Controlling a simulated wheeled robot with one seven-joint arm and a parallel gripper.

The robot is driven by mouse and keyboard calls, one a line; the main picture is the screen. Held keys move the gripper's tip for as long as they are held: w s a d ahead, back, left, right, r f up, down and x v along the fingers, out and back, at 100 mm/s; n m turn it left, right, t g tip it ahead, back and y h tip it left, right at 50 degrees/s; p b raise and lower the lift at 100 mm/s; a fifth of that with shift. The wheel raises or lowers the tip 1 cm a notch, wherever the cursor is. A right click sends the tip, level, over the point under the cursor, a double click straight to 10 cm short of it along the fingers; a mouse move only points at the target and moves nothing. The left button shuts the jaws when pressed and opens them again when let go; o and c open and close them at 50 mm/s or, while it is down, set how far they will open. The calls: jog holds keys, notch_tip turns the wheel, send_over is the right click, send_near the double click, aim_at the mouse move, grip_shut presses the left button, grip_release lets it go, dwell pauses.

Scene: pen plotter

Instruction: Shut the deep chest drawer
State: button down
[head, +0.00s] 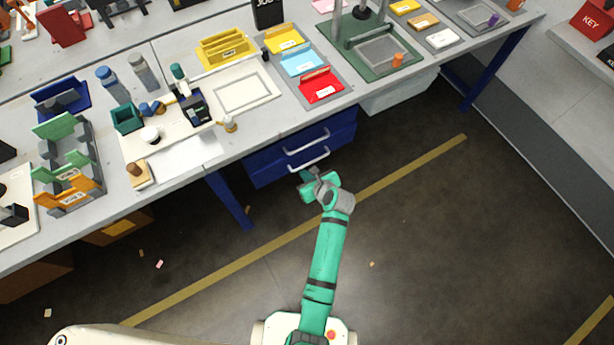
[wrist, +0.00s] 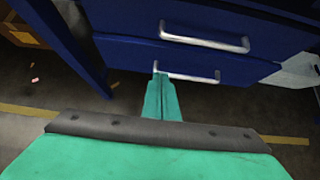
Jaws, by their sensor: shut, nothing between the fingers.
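A blue drawer chest (head: 262,166) hangs under the workbench, with two drawer fronts, one above the other. The upper drawer has a silver bar handle (head: 306,143), also seen in the wrist view (wrist: 205,39). The lower drawer front (wrist: 125,52) has a similar handle (head: 309,160). I cannot tell which front is the deep drawer, or how far either stands out. My gripper (head: 306,176) is shut and empty, just in front of the lower drawer. In the wrist view its fingertips (wrist: 160,77) overlap the left end of the lower handle; contact is unclear.
A blue table leg (head: 229,198) stands left of the chest. A pale grey bin (head: 400,92) hangs to its right. The bench top (head: 215,148) above is crowded with trays and tools. The floor in front is mostly clear, crossed by a yellow line (head: 400,174).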

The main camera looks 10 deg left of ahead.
jog(key=d+r, duration=0.1)
send_near(276, 165)
notch_tip(276, 165, down, 4)
jog(key=w+a, duration=0.2)
jog(key=shift+w+a+r, duration=0.1)
jog(key=shift+w+a, duration=0.2)
jog(key=shift+w, duration=0.3)
jog(key=shift+w, duration=0.15)
dwell(0.4)
